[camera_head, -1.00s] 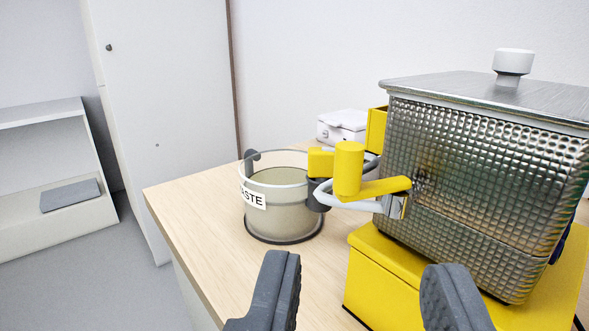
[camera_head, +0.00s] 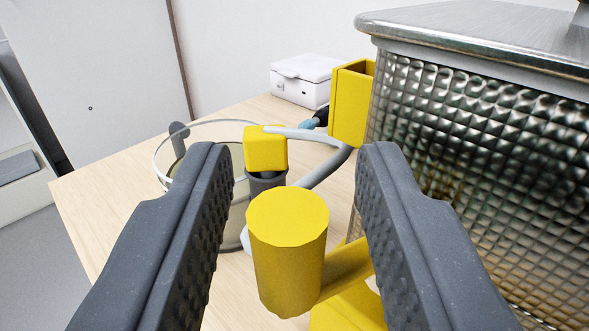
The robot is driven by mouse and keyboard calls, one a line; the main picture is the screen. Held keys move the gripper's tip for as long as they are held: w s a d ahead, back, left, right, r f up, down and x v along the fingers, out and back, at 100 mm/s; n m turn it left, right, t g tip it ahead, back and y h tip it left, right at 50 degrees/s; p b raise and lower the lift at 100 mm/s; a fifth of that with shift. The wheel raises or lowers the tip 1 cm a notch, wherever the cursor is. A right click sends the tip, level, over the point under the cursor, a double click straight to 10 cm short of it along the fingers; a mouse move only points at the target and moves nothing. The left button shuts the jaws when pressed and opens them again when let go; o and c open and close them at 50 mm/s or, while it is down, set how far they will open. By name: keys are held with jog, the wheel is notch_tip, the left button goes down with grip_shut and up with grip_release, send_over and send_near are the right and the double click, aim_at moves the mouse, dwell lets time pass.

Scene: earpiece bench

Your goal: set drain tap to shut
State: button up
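The drain tap's yellow lever has an upright cylindrical knob (camera_head: 287,250). An arm (camera_head: 345,270) runs from the knob to the right, toward the metal tank (camera_head: 460,160). My gripper (camera_head: 290,175) is open, with one dark finger on each side of the knob. Gaps show between the knob and both fingers. The tap's body and pivot are hidden behind the right finger. A yellow block (camera_head: 266,150) stands just behind the knob, above a dark grey piece. The clear waste container (camera_head: 205,130) is behind the left finger, which covers much of it.
A grey hose (camera_head: 325,170) loops behind the knob. A yellow open-topped holder (camera_head: 350,100) is beside the tank. A white box (camera_head: 303,80) stands at the back of the wooden bench (camera_head: 110,205). The bench's left part is clear. The tank fills the right side.

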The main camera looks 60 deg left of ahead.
grip_shut()
jog(key=shift+a+m+t+h, duration=0.4)
jog(key=shift+m+t+h, duration=0.35)
jog(key=shift+t, duration=0.2)
jog(key=shift+a+m+t+h, duration=0.35)
jog(key=shift+m+t+h, duration=0.3)
jog(key=shift+m+t, duration=0.25)
jog(key=m+t+h+b, duration=0.1)
jog(key=h+b, duration=0.1)
jog(key=a+m+t+h+b, duration=0.1)
jog(key=m+t+h+b, duration=0.1)
jog(key=h, duration=0.1)
jog(key=w+m+t+h+b, duration=0.1)
jog(key=m+h+b, duration=0.1)
jog(key=b, duration=0.1)
jog(key=shift+w+a+f+m+t, duration=0.1)
jog(key=shift+a+m+t, duration=0.15)
jog(key=shift+a+t, duration=0.1)
jog(key=shift+h, duration=0.5)
